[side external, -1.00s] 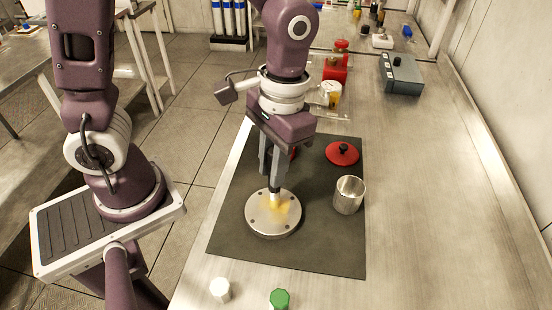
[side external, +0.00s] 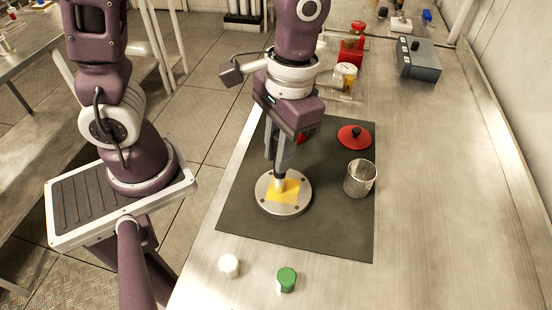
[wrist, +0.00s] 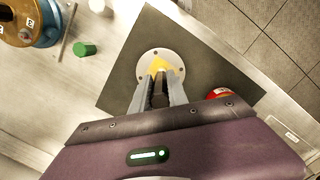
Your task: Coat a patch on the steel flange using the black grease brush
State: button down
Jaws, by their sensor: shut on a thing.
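The steel flange (side external: 270,205) is a round disc with bolt holes, lying flat on the dark mat (side external: 335,230). It also shows in the wrist view (wrist: 146,66). A yellow patch of grease (side external: 290,190) covers part of its middle. My gripper (side external: 277,168) is above the flange and shut on the grease brush (side external: 279,183). The brush points down, and its tip is at the patch; the fingers hide most of its handle. In the wrist view, the fingers (wrist: 159,85) hide part of the patch.
A steel cup (side external: 360,179) and a red lid with black knob (side external: 354,137) stand right of the flange. A red object is partly hidden behind my gripper. White (side external: 229,266) and green (side external: 286,279) caps lie near the front.

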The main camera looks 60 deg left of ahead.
notch_tip(320, 180, up, 8)
jog(key=w+a, duration=0.2)
jog(key=shift+w+a+r, duration=0.15)
jog(key=shift+w+a, duration=0.1)
dwell(0.6)
dwell(1.1)
jog(key=s+d, duration=0.3)
jog(key=d, duration=0.4)
jog(key=shift+f, duration=4.3)
notch_tip(320, 180, up, 8)
jog(key=shift+s+a+r, duration=0.15)
jog(key=shift+a+r, duration=0.05)
jog(key=shift+a, duration=0.05)
